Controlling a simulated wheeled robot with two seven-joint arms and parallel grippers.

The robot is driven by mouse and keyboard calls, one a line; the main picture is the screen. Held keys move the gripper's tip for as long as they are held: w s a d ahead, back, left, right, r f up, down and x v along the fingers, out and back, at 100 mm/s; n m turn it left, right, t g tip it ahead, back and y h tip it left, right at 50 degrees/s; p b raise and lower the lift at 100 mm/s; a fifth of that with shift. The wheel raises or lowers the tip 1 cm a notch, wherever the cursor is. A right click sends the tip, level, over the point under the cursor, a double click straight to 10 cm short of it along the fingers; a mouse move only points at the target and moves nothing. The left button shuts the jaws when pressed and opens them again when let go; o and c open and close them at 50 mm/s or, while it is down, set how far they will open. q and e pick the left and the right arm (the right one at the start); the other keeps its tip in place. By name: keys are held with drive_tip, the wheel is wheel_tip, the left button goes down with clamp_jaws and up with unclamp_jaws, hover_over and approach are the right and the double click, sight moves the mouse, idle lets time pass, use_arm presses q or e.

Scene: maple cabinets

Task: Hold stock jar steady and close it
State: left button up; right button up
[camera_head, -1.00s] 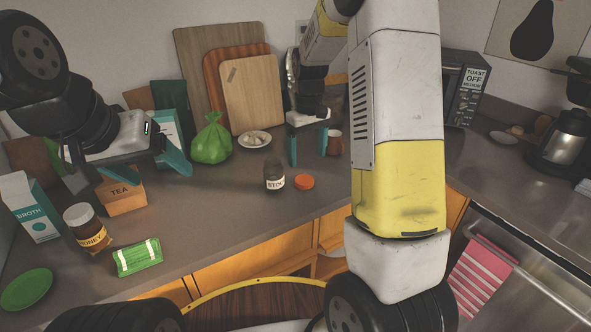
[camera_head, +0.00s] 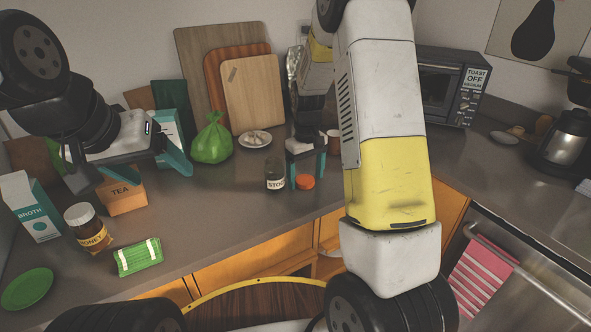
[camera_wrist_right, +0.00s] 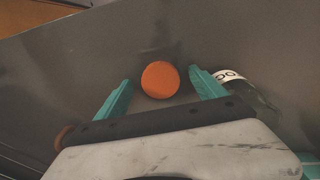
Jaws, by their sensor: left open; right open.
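The stock jar (camera_head: 275,176), dark glass with a white label, stands upright and open on the counter. Its orange lid (camera_head: 305,182) lies on the counter just right of it. In the right wrist view the lid (camera_wrist_right: 160,79) sits between and just ahead of the fingertips, and the jar (camera_wrist_right: 240,84) is beside the right-hand finger; I cannot tell if they touch. My right gripper (camera_head: 306,172) is open above the lid, holding nothing. My left gripper (camera_head: 133,182) is open and empty above the tea box, well left of the jar.
A green bag (camera_head: 212,143), a small plate (camera_head: 254,139) and cutting boards (camera_head: 252,95) stand behind. The tea box (camera_head: 124,198), honey jar (camera_head: 87,228), broth carton (camera_head: 33,208) and green packet (camera_head: 139,257) are at the left. The counter between packet and stock jar is clear.

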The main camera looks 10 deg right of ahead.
sight(306, 181)
idle(0.3)
drive_tip(key=c, duration=1.4)
drive_tip(key=shift+r, duration=0.75)
wheel_tip(306, 181, up, 2)
drive_tip(key=shift+s+r, duration=0.1)
drive_tip(key=s+a, duration=0.3)
drive_tip(key=s, duration=0.4)
drive_tip(key=s+a+r, duration=0.1)
drive_tip(key=s+a, duration=0.2)
drive_tip(key=s, duration=0.4)
drive_tip(key=shift+s+a, duration=0.25)
drive_tip(key=shift+r, duration=0.1)
